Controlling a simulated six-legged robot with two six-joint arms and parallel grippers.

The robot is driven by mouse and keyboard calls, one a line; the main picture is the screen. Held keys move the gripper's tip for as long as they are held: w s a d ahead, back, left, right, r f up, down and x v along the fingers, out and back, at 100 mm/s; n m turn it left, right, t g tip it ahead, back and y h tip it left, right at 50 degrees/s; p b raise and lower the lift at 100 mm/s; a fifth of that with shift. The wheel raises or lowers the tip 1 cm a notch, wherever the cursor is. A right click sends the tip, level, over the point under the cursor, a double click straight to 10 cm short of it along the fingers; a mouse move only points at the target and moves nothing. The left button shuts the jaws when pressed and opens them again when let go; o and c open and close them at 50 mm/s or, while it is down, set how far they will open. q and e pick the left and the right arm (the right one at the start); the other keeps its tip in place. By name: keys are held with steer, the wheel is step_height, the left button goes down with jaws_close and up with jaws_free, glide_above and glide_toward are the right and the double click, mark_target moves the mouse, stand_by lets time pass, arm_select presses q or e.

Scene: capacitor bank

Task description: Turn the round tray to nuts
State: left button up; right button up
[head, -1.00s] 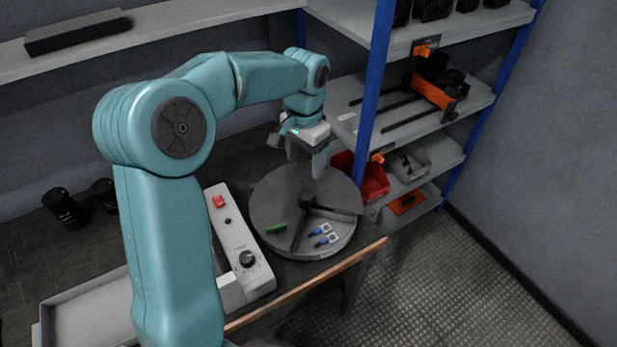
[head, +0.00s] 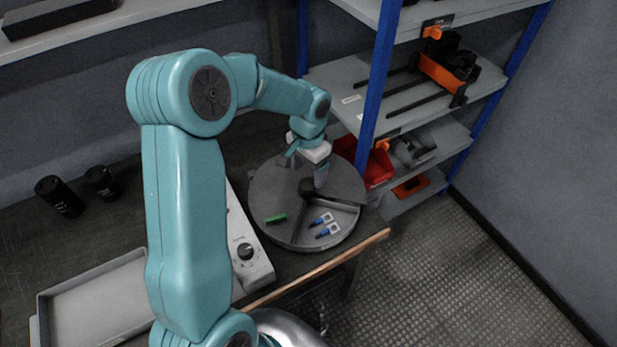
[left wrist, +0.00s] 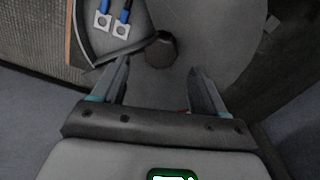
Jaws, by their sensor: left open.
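The round grey tray (head: 265,200) sits at the table's right end, with a dark central hub (head: 307,187). My left gripper (head: 321,185) is over the tray, just right of the hub. In the left wrist view the fingers (left wrist: 158,72) are open and empty, with the hub (left wrist: 162,49) just beyond their tips. My right gripper is not in view.
A white control box (head: 246,250) with a black knob stands left of the tray. A blue-posted shelf (head: 372,100) with a red bin (head: 378,168) is close behind right. Two black cylinders (head: 60,195) and a flat grey tray (head: 95,305) are at left.

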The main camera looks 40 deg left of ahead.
mark_target(308, 183)
arm_select(q)
step_height(308, 183, down, 4)
steer(key=shift+f, duration=0.2)
jaws_close()
